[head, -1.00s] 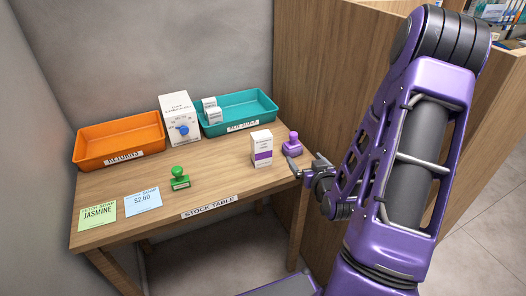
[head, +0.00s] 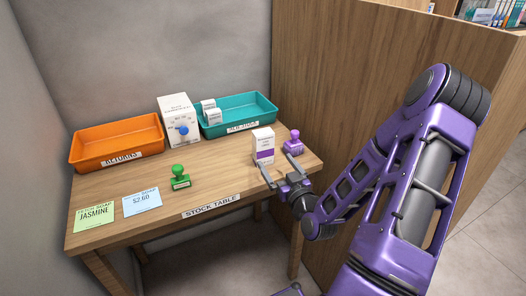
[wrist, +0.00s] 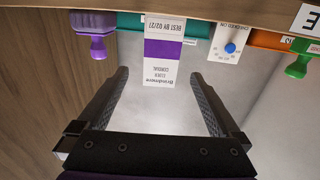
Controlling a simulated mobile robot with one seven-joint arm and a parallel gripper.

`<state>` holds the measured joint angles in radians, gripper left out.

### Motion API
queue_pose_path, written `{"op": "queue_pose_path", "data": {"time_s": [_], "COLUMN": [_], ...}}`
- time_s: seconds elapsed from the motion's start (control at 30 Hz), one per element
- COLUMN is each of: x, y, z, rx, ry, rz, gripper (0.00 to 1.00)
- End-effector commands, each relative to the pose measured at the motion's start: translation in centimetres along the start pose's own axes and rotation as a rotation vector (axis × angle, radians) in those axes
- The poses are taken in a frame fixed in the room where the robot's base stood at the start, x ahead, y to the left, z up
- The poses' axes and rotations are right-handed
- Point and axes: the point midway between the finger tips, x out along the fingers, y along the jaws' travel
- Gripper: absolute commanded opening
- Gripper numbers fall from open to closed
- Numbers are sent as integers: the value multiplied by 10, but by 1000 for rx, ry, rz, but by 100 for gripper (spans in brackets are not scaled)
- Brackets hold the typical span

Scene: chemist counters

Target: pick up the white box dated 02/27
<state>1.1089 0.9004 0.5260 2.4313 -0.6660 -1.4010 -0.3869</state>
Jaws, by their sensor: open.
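The white box (head: 263,146) with a purple band stands upright on the right part of the stock table. In the wrist view the box (wrist: 162,68) appears upside down, and its top label reads "BEST BY 02/27". My gripper (head: 278,172) is open at the table's front edge, just in front of the box. In the wrist view the two fingers of my gripper (wrist: 161,85) are spread wide, with the box between and beyond their tips. I cannot tell whether the fingertips have passed the box's sides.
A purple stamp (head: 294,143) stands close right of the box. Behind are a teal tray (head: 262,105) holding small white boxes, a dial device (head: 179,112) and an orange tray (head: 112,147). A green stamp (head: 180,180) stands left. A wooden partition (head: 350,75) rises at right.

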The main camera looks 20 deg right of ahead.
Motion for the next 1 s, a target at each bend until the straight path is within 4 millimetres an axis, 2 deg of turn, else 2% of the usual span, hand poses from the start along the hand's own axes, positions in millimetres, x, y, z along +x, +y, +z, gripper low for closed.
{"op": "queue_pose_path", "data": {"time_s": [0.1, 0.37, 0.7, 1.0], "x": [22, 42, 86, 90], "y": [0, 0, -2, -2], "z": [0, 1, 7, 7], "rx": [1, 2, 1, 1], "ry": [1, 0, 0, -1], "rz": [-1, 1, 0, 0], "gripper": [100, 100, 100, 98]}}
